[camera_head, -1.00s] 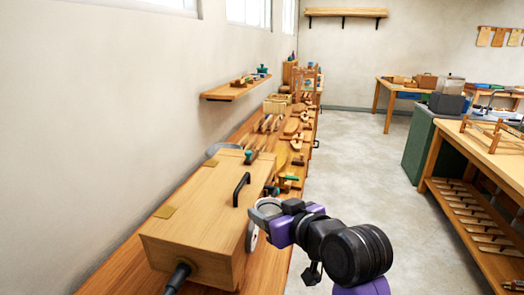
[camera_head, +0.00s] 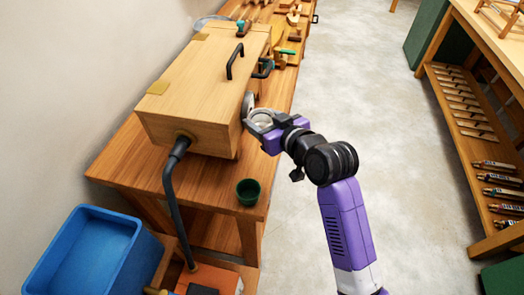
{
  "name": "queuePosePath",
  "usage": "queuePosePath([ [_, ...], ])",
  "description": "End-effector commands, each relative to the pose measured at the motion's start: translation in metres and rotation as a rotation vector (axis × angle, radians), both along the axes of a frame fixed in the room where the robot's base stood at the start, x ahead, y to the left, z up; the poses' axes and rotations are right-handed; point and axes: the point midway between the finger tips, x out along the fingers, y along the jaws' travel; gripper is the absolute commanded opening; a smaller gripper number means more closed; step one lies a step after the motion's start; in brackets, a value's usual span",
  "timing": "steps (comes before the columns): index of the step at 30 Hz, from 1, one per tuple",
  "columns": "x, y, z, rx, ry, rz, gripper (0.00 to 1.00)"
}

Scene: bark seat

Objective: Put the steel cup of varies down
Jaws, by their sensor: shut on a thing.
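My gripper (camera_head: 257,125) is at the right end of the wooden box, over the right edge of the workbench. It is shut on a small silvery round thing, which looks like the steel cup (camera_head: 262,115). The cup is partly hidden by the jaws, and I cannot tell what it holds. A pale grey disc (camera_head: 247,104) shows between the gripper and the box's side. I cannot tell whether the cup touches the box or the bench.
The wooden box (camera_head: 190,105) with a black handle and hose fills much of the workbench (camera_head: 130,160). A dark green cup (camera_head: 248,191) stands near the bench's front corner, with bare wood left of it. A blue bin (camera_head: 85,255) is at lower left. Open floor lies right.

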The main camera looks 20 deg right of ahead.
Motion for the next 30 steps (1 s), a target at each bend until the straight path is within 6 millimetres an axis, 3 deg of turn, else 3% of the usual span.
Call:
queuePosePath([
  [6, -0.001, 0.001, -0.055, 0.0, 0.005, 0.001, 0.12],
  [10, 0.0, 0.001, -0.078, 0.0, 0.003, 0.001, 0.12],
  [17, 0.0, 0.0, -0.096, 0.0, 0.001, 0.001, 0.12],
  [24, 0.0, 0.001, -0.128, 0.002, 0.0, 0.002, 0.12],
  [30, 0.0, 0.0, -0.133, 0.0, -0.001, 0.001, 0.12],
])
